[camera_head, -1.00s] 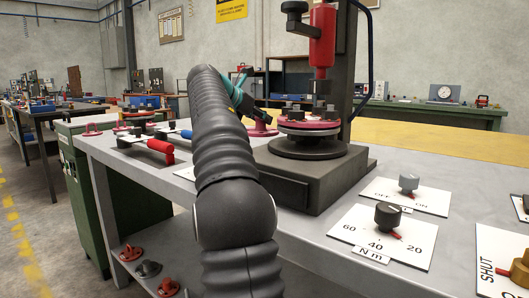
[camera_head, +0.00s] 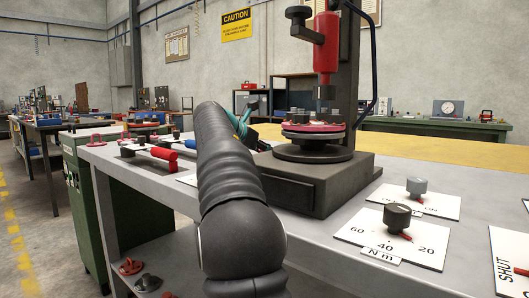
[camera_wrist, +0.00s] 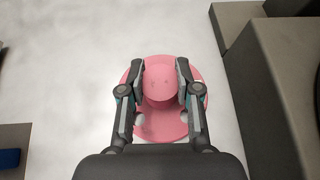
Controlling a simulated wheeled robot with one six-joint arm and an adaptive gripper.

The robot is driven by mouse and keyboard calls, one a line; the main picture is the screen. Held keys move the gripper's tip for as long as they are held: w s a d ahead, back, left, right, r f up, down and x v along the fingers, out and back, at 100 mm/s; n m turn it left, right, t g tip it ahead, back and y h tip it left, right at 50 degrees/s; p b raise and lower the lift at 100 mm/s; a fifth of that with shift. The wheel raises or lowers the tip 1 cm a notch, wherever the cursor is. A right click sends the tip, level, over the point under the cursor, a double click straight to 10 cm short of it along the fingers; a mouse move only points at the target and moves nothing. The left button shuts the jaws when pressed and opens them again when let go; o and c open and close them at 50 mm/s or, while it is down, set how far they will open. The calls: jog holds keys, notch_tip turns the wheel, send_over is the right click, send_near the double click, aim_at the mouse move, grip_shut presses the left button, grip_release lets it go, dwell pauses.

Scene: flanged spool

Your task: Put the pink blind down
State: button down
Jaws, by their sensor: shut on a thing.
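The pink blind (camera_wrist: 145,126) is a round disc with a raised round hub and pale holes near its rim. In the wrist view my gripper (camera_wrist: 160,84) is shut on the hub, one finger on each side. Pale bench top shows around the disc; I cannot tell whether the disc touches it. In the head view my dark arm covers the blind, and only teal and black parts of my gripper show left of the stand. The flanged spool (camera_head: 313,128), with a pink-red top flange and dark bolts, sits on a black round base on the stand.
The black stand (camera_head: 290,190) carries a red tool (camera_head: 326,45) above the spool. Red- and blue-handled tools (camera_head: 165,154) lie left of my arm. A torque dial (camera_head: 397,216) is at front right.

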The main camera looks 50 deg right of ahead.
jog(key=c, duration=1.1)
grip_release()
jog(key=shift+f, duration=0.1)
jog(key=o, duration=0.3)
